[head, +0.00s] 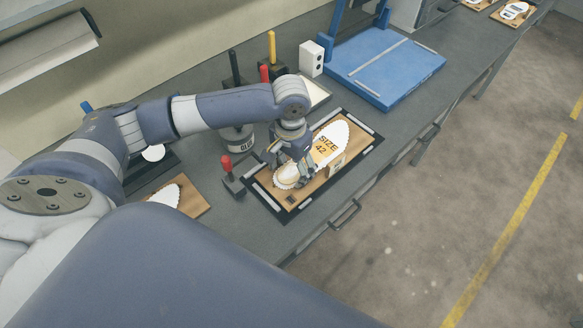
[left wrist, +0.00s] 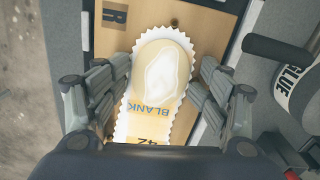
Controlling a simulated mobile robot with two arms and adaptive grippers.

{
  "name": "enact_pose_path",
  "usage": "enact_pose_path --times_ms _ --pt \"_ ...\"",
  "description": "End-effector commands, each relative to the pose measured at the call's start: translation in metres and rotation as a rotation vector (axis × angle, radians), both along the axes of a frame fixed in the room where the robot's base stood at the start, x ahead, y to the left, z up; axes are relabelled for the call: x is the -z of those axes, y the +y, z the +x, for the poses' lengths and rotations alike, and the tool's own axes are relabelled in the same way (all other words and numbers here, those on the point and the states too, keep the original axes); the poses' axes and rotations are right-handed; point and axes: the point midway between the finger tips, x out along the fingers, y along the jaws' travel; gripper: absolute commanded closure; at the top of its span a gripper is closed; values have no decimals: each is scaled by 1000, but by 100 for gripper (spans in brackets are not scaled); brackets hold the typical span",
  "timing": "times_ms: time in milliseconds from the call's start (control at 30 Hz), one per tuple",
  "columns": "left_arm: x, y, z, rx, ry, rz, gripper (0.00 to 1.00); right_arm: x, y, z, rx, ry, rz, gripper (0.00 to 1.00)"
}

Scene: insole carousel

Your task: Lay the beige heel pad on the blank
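The blank (head: 331,136), a white insole shape with a zigzag edge at its heel, lies on a wooden board (head: 319,182). It also shows in the left wrist view (left wrist: 140,125), with "BLANK" printed on it. The beige heel pad (left wrist: 175,48) appears to lie over the heel end, with a white irregular patch in its middle. In the head view the beige pad (head: 287,172) shows below my left gripper (head: 293,172). In the left wrist view the fingers (left wrist: 160,97) are spread on both sides of the heel, with gaps to the pad. My right gripper is out of view.
A glue pot (head: 237,139) and a red-handled tool (head: 229,173) stand left of the board. A blue platform (head: 385,65) stands farther back. Another board (head: 190,201) lies nearer.

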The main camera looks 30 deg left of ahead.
Motion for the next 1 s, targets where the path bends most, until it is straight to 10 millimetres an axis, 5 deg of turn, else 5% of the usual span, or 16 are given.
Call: enact_pose_path --times_ms 600,1000 --pt "-118 0 4 0 -10 -2 31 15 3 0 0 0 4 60" --pt "-130 0 3 -1 -8 -3 31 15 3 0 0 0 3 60"
